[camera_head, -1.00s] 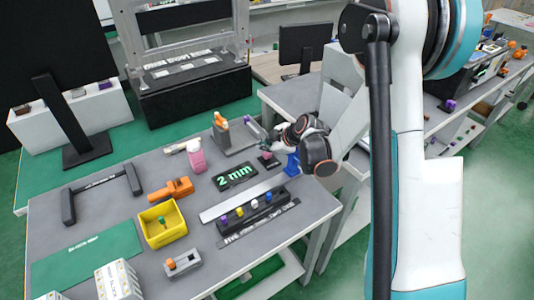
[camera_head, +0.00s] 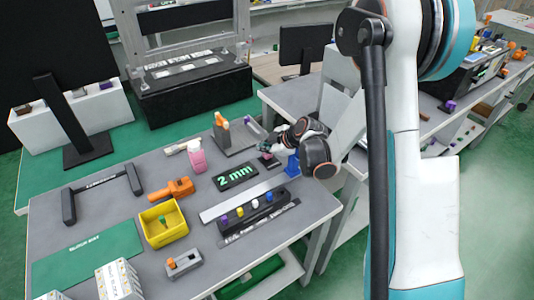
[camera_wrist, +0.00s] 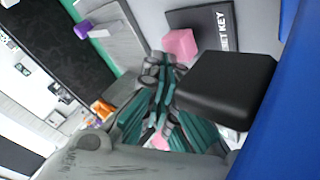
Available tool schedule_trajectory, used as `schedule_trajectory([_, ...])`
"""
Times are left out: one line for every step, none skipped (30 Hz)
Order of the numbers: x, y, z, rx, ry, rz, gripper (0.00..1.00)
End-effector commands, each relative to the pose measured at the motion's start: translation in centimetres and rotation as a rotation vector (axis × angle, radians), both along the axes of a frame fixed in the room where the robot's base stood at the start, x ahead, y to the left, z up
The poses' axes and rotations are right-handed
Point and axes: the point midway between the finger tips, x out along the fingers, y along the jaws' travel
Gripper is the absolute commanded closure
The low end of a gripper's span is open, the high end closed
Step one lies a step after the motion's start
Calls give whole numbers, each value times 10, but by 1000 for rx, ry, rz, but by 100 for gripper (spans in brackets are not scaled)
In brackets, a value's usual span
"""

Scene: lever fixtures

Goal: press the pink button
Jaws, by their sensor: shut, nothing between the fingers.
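The pink button (camera_head: 267,155) is a small pink block on a dark base near the right back edge of the bench. In the wrist view the pink button (camera_wrist: 180,45) sits at the edge of a black plate (camera_wrist: 205,30) with white lettering ending in "ET KEY". My gripper (camera_head: 274,149) is over this area in the head view and partly hides the button. In the wrist view the teal fingers of my gripper (camera_wrist: 162,62) are shut and empty, their tips close beside the button's left side. Whether they touch it I cannot tell.
A blue object (camera_head: 292,164) stands just right of the button, and a grey fixture with an orange part (camera_head: 222,121) stands to its left. A "2 mm" plate (camera_head: 235,176), a pink bottle (camera_head: 196,156) and a row of coloured knobs (camera_head: 254,207) are on the bench nearby.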

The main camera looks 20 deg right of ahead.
Motion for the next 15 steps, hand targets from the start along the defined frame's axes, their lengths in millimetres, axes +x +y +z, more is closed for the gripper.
schedule_trajectory([-1,-3,-4,-5,2,-3,100])
schedule_trajectory([-1,-3,-4,-5,2,-3,100])
schedule_trajectory([-1,-4,-5,-5,3,-4,100])
schedule_trajectory([-1,-4,-5,-5,3,-4,100])
schedule_trajectory([-1,-4,-5,-5,3,-4,100])
schedule_trajectory([-1,-4,-6,-5,3,-4,100])
schedule_trajectory([-1,-4,-7,-6,3,-4,100])
schedule_trajectory([-1,-4,-7,-6,4,-4,100])
schedule_trajectory([-1,-4,-8,-6,4,-4,100])
schedule_trajectory([-1,-5,-8,-6,4,-4,100])
schedule_trajectory([-1,-5,-8,-7,4,-4,100])
schedule_trajectory([-1,-5,-9,-7,4,-4,100])
schedule_trajectory([-1,-5,-10,-7,4,-4,100])
schedule_trajectory([-1,-5,-10,-7,4,-4,100])
schedule_trajectory([-1,-5,-11,-8,5,-5,100])
